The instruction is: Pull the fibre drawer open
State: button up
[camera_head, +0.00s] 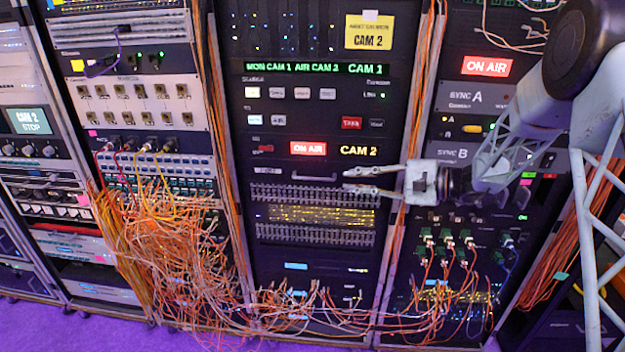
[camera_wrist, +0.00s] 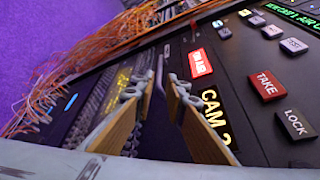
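The fibre drawer (camera_head: 275,177) appears to be the dark panel in the middle rack, below the ON AIR sign. It looks flush with the rack, with a slim grey bar handle (camera_head: 315,178) across its front. My gripper (camera_head: 347,180) reaches in from the right, its fingertips just right of the handle's right end. The fingers are open, one above and one below the handle's level. In the wrist view, the open gripper (camera_wrist: 154,86) has the grey handle (camera_wrist: 160,68) showing between and just beyond its fingertips. I cannot tell whether either finger touches it.
Below the drawer is a comb-like cable manager (camera_head: 312,193) with a yellow-lit fibre panel (camera_head: 320,216). Above are the red ON AIR sign (camera_head: 308,148) and buttons such as TAKE (camera_wrist: 267,85). Loose orange cables (camera_head: 165,240) hang at the lower left; bundles run up the rack posts.

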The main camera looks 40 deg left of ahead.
aim_at(313, 179)
jog(key=shift+a, duration=0.1)
jog(key=shift+b+x, duration=0.4)
jog(key=shift+x, duration=6.4)
jog(key=shift+f, duration=0.1)
jog(key=shift+c, duration=0.3)
grip_shut()
jog(key=shift+s, duration=0.25)
